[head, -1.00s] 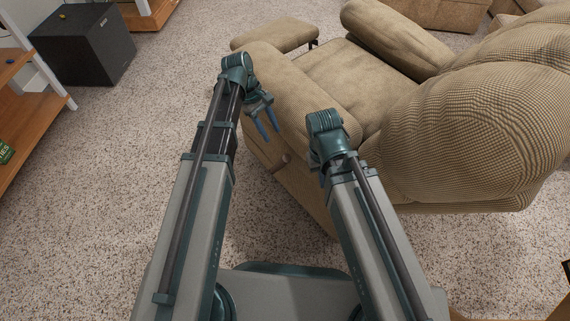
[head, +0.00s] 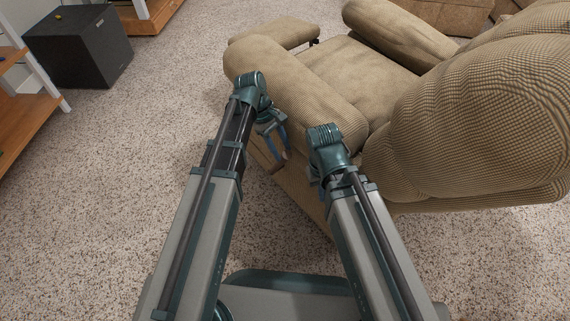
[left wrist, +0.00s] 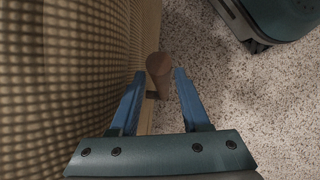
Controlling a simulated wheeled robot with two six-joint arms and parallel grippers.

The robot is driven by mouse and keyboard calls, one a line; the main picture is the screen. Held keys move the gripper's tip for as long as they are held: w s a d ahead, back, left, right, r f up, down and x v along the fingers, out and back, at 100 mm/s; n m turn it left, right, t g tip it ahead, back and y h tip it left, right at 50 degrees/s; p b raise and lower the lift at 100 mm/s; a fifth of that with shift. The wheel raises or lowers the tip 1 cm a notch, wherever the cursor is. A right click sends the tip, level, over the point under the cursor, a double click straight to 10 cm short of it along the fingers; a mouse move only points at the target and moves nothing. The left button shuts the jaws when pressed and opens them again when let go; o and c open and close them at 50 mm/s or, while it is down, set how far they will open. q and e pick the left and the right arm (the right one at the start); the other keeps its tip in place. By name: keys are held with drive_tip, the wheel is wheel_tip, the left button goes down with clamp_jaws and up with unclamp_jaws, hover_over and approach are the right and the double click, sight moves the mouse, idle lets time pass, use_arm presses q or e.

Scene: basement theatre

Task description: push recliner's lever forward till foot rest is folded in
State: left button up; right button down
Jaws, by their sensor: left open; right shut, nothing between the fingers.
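The beige recliner (head: 330,75) stands with its side toward me. Its foot rest (head: 274,33) sticks out at the far end, unfolded. The brown wooden lever (left wrist: 159,68) on the recliner's side shows in the left wrist view, between and just beyond the open blue fingers of my left gripper (left wrist: 155,82). I cannot tell if a finger touches it. In the head view my left gripper (head: 280,150) is low beside the armrest, fingers down, and largely covers the lever. My right gripper (head: 321,185) is close to the recliner's side, shut and mostly hidden under its wrist.
A black speaker box (head: 80,48) stands on the carpet at the far left, beside a wooden shelf (head: 30,110). The speckled carpet (head: 120,150) left of my arms is clear. More beige seating (head: 440,15) is at the back.

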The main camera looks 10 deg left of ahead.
sight(281, 165)
use_arm(q)
drive_tip(key=b+x, duration=0.2)
drive_tip(key=x, duration=0.2)
use_arm(e)
wheel_tip(281, 165, down, 4)
drive_tip(key=shift+r, duration=0.2)
use_arm(q)
drive_tip(key=shift+r, duration=0.1)
clamp_jaws()
idle(0.9)
